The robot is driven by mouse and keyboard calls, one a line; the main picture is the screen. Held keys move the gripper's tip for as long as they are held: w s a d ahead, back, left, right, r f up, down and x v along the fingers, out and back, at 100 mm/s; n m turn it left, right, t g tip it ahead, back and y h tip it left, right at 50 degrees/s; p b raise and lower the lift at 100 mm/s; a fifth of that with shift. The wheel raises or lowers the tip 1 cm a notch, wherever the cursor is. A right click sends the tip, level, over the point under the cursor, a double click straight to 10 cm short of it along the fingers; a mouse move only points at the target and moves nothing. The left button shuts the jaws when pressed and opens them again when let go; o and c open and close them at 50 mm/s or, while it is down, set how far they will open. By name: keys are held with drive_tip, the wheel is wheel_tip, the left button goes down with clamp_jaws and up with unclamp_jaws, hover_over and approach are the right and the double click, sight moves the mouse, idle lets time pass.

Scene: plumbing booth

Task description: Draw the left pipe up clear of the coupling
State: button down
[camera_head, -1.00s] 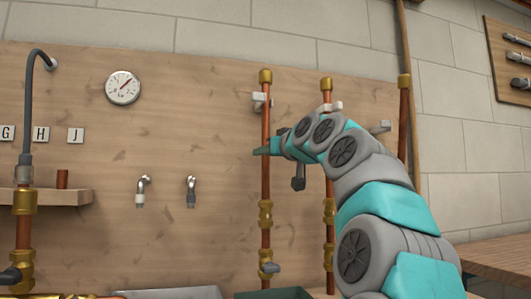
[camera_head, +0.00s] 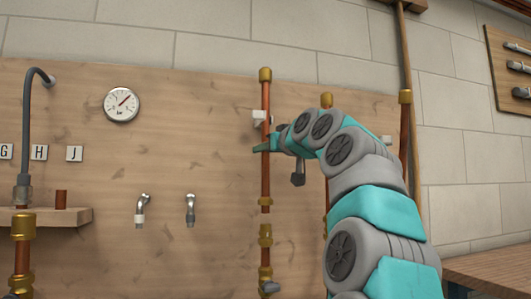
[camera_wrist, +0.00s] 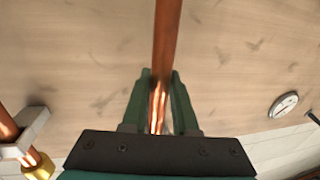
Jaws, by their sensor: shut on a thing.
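The left pipe (camera_head: 265,175) is a copper tube with a brass cap at its top, upright in front of the wooden board. My gripper (camera_head: 262,148) is shut around its upper part, below a white clip (camera_head: 259,117). In the wrist view, the green fingers (camera_wrist: 158,108) are on both sides of the copper pipe (camera_wrist: 167,40). A brass ring sits at the pipe's lower end. The brass coupling (camera_head: 265,236) stands below that ring, with a short space between them; whether copper spans it is too small to tell.
The right pipe (camera_head: 326,101) is mostly hidden behind my arm. Another copper pipe with a brass cap (camera_head: 405,97) stands further right. Two taps (camera_head: 141,209) and a gauge (camera_head: 122,104) are on the board at left.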

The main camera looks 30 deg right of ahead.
drive_tip(key=shift+r, duration=0.2)
drive_tip(key=c, duration=0.7)
unclamp_jaws()
drive_tip(key=shift+s+a+b, duration=0.15)
drive_tip(key=shift+s+b, duration=0.2)
drive_tip(key=shift+s, duration=1.65)
drive_tip(key=shift+s+a+b, duration=0.15)
drive_tip(key=shift+s+b, duration=0.2)
drive_tip(key=shift+s, duration=1.6)
